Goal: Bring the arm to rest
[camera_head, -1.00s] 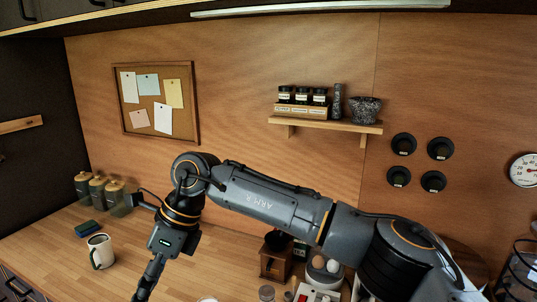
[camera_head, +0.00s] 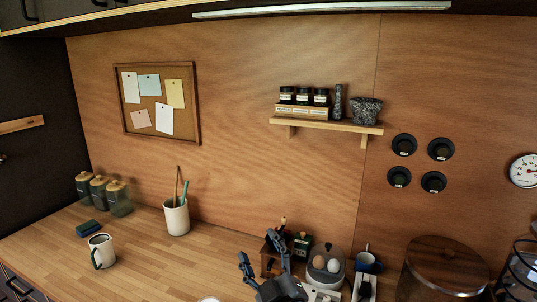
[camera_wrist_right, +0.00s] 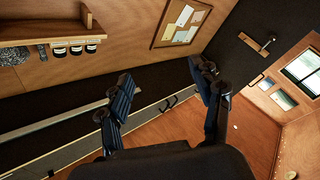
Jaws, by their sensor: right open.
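My right gripper (camera_head: 261,254) shows at the bottom middle of the head view, in front of the coffee grinder and the egg cooker. Its two dark fingers point up and stand apart. In the right wrist view the same gripper (camera_wrist_right: 164,82) is open, with nothing between its fingers. Most of the right arm is out of the head view. My left gripper is not in view.
The wooden counter (camera_head: 140,235) holds a mug (camera_head: 101,252), a utensil crock (camera_head: 176,218), several jars (camera_head: 98,187), a coffee grinder (camera_head: 272,262) and an egg cooker (camera_head: 326,266). A wall shelf (camera_head: 325,126) is above. The left counter has free room.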

